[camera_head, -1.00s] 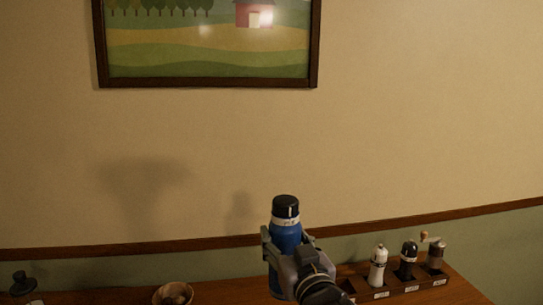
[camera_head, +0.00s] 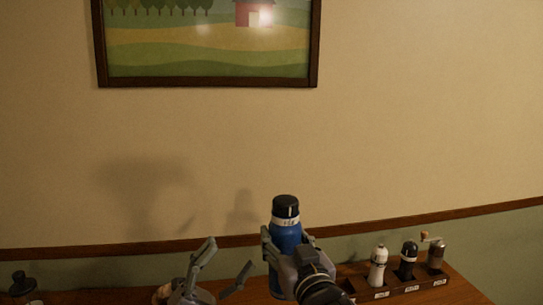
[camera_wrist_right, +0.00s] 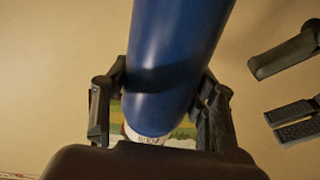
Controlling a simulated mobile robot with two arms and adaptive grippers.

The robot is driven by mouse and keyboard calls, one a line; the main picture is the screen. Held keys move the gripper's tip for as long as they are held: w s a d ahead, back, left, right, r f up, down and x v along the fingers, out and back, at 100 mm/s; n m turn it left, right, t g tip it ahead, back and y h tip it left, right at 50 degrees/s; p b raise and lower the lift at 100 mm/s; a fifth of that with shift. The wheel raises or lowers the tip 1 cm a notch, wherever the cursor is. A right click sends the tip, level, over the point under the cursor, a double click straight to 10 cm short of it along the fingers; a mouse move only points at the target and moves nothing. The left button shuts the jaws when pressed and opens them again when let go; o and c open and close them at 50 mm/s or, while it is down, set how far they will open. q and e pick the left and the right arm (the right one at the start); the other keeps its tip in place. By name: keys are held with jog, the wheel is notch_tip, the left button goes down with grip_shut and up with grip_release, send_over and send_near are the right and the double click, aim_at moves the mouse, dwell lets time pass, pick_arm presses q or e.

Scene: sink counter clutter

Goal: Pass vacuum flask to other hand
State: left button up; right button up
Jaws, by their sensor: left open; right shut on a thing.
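The vacuum flask (camera_head: 286,236) is blue with a black cap and a pale band, upright in the head view. My right gripper (camera_head: 285,243) is shut on its body from the front right. In the right wrist view the blue flask (camera_wrist_right: 175,60) fills the middle between the two fingers of my right gripper (camera_wrist_right: 160,105). My left gripper (camera_head: 224,265) is open and empty, a little to the left of the flask and apart from it. Its fingers (camera_wrist_right: 292,85) also show at the right edge of the right wrist view. The flask's lower end is hidden in the head view.
A wooden rack (camera_head: 425,284) with several mills stands on the counter at the right. A bowl (camera_head: 162,293) is partly hidden behind my left gripper. A dark-topped item (camera_head: 20,285) stands at the far left. A framed picture (camera_head: 207,83) hangs on the wall.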

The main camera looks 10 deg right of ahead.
pick_arm(q)
jog(key=w+a+r+m+g+y, duration=0.1)
jog(key=w+a+r+m+y, duration=0.15)
jog(key=r, duration=0.85)
jog(key=w+a+r+m+g+y, duration=0.1)
jog(key=w+a+r+m, duration=0.3)
jog(key=r, duration=0.6)
jog(key=w+a+r+m+g+y, duration=0.1)
jog(key=w+a+r+m+y, duration=0.2)
jog(key=r, duration=0.8)
jog(key=m+g+y, duration=0.4)
jog(key=m+y, duration=0.1)
jog(key=y, duration=0.9)
send_over(285, 200)
jog(key=s+a, duration=0.2)
notch_tip(285, 200, down, 10)
jog(key=f, duration=0.4)
jog(key=w+d+f+y, duration=0.1)
jog(key=f, duration=0.3)
jog(key=w+d+f+t+y, duration=0.1)
jog(key=f, duration=0.3)
jog(key=shift+w+d+f+y, duration=0.15)
jog(key=shift+w+d+y, duration=0.05)
jog(key=shift+d+y, duration=0.05)
jog(key=shift+c, duration=0.5)
